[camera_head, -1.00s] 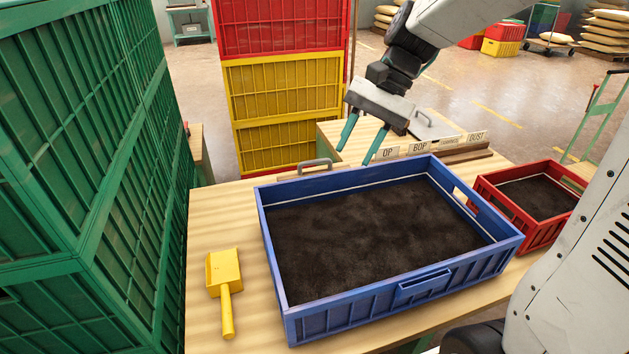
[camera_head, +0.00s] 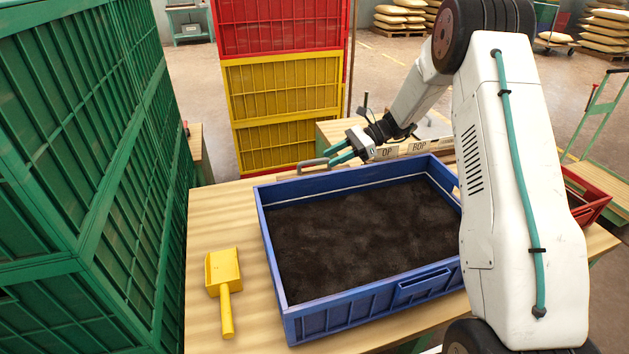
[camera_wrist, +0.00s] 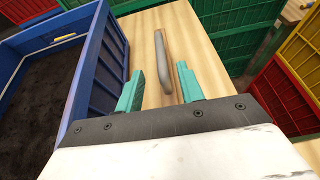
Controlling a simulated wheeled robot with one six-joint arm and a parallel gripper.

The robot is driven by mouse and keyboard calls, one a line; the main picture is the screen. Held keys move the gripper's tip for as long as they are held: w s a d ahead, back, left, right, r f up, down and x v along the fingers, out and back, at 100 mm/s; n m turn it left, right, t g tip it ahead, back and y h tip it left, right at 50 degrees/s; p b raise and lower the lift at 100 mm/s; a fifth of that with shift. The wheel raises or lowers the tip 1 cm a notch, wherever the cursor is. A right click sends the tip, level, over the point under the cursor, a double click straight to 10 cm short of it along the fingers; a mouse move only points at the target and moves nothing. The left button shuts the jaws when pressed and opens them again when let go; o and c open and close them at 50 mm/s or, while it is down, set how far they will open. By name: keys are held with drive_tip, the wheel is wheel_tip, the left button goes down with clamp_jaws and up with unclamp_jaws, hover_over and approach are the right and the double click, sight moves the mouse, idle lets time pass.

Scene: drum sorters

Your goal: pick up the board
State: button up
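A grey bar handle (camera_head: 313,163) stands just behind the blue crate's back rim in the head view. Any board it belongs to is hidden there by the crate. In the wrist view the grey handle (camera_wrist: 162,62) lies just ahead of my fingers, over pale wood. My gripper (camera_head: 342,156) is at the handle's right end in the head view. In the wrist view my gripper (camera_wrist: 160,87) is open, with its teal fingers apart and nothing seen held between them. The handle lines up with the gap between them.
A blue crate (camera_head: 375,303) of dark soil fills the table's middle, close beside my gripper. A yellow scoop (camera_head: 225,285) lies left on the table (camera_head: 215,215). A red crate (camera_head: 590,210) is partly behind my arm. Green crates (camera_head: 100,150) tower at left.

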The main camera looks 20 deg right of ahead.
sight(314, 162)
drive_tip(key=x, duration=0.4)
drive_tip(key=r+x, duration=0.1)
drive_tip(key=x, duration=0.1)
drive_tip(key=shift+w+a, duration=0.15)
drive_tip(key=shift+a, duration=0.15)
clamp_jaws()
